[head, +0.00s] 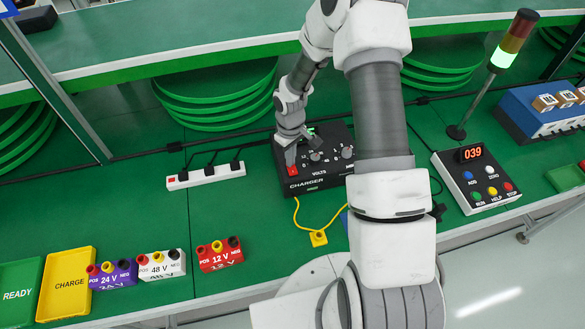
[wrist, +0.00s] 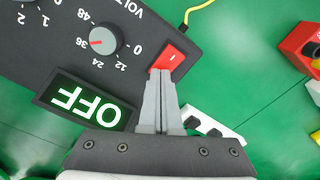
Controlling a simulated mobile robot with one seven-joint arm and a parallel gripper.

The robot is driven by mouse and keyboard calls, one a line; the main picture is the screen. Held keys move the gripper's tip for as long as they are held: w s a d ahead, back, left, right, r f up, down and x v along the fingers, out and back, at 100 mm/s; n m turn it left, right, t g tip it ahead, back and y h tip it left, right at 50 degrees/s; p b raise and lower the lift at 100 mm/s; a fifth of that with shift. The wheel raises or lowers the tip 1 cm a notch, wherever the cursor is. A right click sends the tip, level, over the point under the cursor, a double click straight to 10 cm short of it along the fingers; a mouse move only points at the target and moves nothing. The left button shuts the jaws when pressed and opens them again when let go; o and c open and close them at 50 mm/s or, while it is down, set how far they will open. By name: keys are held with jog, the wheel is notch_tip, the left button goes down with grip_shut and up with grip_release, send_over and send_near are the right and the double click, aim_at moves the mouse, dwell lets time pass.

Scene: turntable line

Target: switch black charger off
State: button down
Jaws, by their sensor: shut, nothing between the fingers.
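The black charger (head: 330,183) stands on the green bench in the head view, its front marked CHARGER. Its red rocker switch (wrist: 174,57) shows in the wrist view, also in the head view (head: 293,171). The charger's display (wrist: 87,103) is lit and reads OFF, upside down in the wrist view. A VOLTS knob (wrist: 103,40) has its red pointer near 36. My gripper (wrist: 160,73) is shut and empty, its fingertips at the switch's near edge; whether they touch it I cannot tell. In the head view my gripper (head: 291,152) is over the charger's left end.
A white power strip (head: 205,177) with black plugs lies left of the charger. A yellow connector (head: 318,238) on a yellow cable lies in front. Red 12 V (head: 220,259), white 48 V (head: 160,268) and purple 24 V (head: 112,278) blocks stand front left. A control box (head: 475,185) is at right.

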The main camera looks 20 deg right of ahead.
notch_tip(320, 180, up, 7)
jog(key=p, duration=0.4)
dwell(0.4)
dwell(0.4)
jog(key=s+d+r+m+t+h+b, duration=0.15)
jog(key=s+r, duration=0.25)
jog(key=r, duration=0.8)
jog(key=s+r+m+t, duration=0.1)
jog(key=s+r+m, duration=0.15)
jog(key=r, duration=0.85)
jog(key=s+r+m+t, duration=0.1)
jog(key=s+r, duration=0.3)
jog(key=s, duration=0.4)
jog(key=s+a+r+m+t+y+b, duration=0.1)
jog(key=s+r, duration=0.3)
jog(key=s, duration=0.5)
jog(key=shift+a+r+t, duration=0.25)
jog(key=shift+r+t, duration=0.15)
jog(key=shift+t, duration=0.15)
